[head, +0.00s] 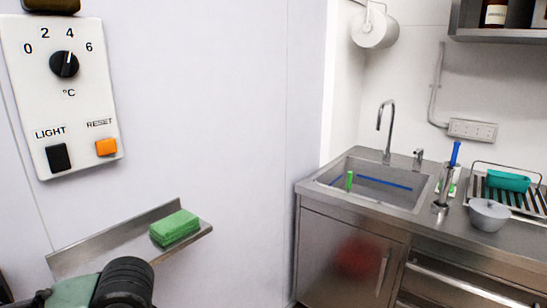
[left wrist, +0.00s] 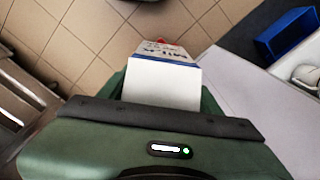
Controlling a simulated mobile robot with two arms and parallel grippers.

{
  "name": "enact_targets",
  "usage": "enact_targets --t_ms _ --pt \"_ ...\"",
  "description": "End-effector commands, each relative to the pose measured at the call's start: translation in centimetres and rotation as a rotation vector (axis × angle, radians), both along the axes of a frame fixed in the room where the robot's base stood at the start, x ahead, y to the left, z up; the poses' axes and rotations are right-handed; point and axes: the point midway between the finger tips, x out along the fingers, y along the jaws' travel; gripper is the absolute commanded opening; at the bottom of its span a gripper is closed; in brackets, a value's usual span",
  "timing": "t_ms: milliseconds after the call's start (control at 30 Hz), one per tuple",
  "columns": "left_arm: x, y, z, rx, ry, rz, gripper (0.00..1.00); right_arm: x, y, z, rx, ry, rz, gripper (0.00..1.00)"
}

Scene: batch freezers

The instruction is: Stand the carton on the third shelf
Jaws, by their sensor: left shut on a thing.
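The carton (left wrist: 160,85) shows in the left wrist view as a white box with a blue band, lettering and a bit of red at its far end. My left gripper (left wrist: 163,98) is shut on it, with a dark green finger on either side. The carton is held above a tiled floor. The carton does not show in the head view, where only a green and black part of my own arm shows at the bottom left. No set of stacked shelves that I can identify as holding the third shelf is in view. My right gripper is not in view.
A small steel wall ledge (head: 130,245) holds a green block (head: 174,228). A control panel (head: 64,95) is above it. A steel sink counter (head: 315,188) stands at the right. In the left wrist view, a blue open box (left wrist: 287,38) is at the upper right.

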Motion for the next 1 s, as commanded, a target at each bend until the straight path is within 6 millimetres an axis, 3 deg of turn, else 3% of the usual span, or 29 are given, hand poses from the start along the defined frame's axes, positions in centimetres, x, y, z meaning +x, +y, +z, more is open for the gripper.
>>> enact_targets --t_ms 100,200,667,767,1000 --pt "-0.3 0.1 0.9 0.001 0.0 0.028 0.0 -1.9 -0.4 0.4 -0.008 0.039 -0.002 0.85" --pt "-0.4 0.1 0.9 0.001 0.003 0.036 0.0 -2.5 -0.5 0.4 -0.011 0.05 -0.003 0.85" --pt "-0.3 0.1 0.6 0.002 0.001 0.038 0.0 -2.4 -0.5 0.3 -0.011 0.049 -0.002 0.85" --pt "-0.5 0.0 -1.0 -0.003 0.007 0.038 0.0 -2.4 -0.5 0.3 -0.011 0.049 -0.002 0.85" --pt "-2.2 -0.2 -8.6 -0.01 0.013 0.04 0.0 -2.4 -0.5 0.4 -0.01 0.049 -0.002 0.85"
